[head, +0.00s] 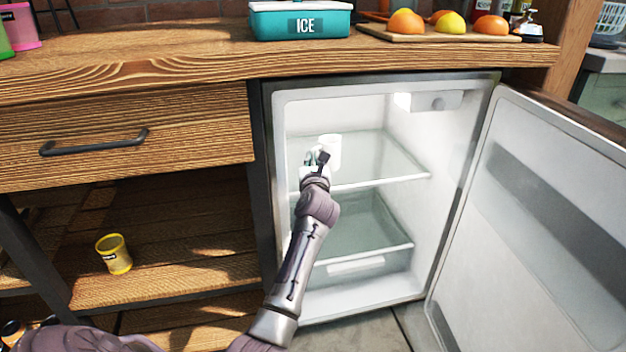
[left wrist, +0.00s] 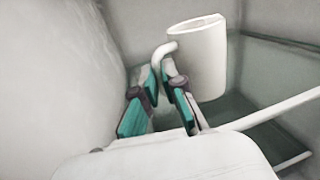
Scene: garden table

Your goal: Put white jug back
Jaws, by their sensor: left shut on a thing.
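The white jug (head: 331,148) is inside the open fridge, at the upper glass shelf on its left side. In the left wrist view the jug (left wrist: 201,58) is upright, with its handle toward my gripper. My left gripper (head: 319,157) reaches into the fridge, and in the left wrist view its teal-padded fingers (left wrist: 165,76) are shut on the jug's handle. Whether the jug's base touches the shelf is hard to tell. My right gripper is not in view.
The fridge door (head: 545,215) stands wide open on the right. The upper shelf (head: 385,172) is bare to the right of the jug. The fridge's left wall (left wrist: 60,70) is close beside my gripper. A yellow cup (head: 114,255) stands on the wooden shelf at left.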

